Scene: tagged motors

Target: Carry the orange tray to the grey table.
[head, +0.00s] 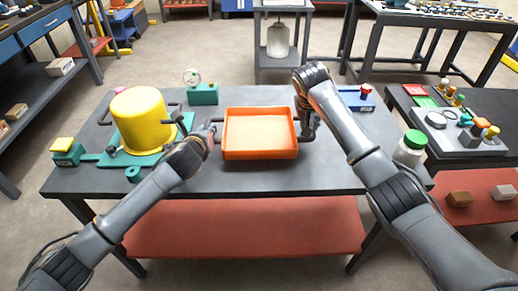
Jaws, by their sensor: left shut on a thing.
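The orange tray (260,153) sits level in the middle of the near dark-grey-topped table (215,180), and looks empty. My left gripper (212,132) is at the tray's left side, shut on its handle. My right gripper (307,132) points down close beside the tray's right side. Its fingers are small and partly hidden by my arm, so I cannot tell whether they hold the right handle. Several tables here have grey tops, and I cannot tell which one is the task's grey table.
A yellow bucket-like cylinder (140,118) on a green base stands left of the tray. A green gauge block (203,95) is behind it. A white jar with green lid (411,147) stands at right. A cluttered table (495,165) is at far right. A small table (286,62) stands behind.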

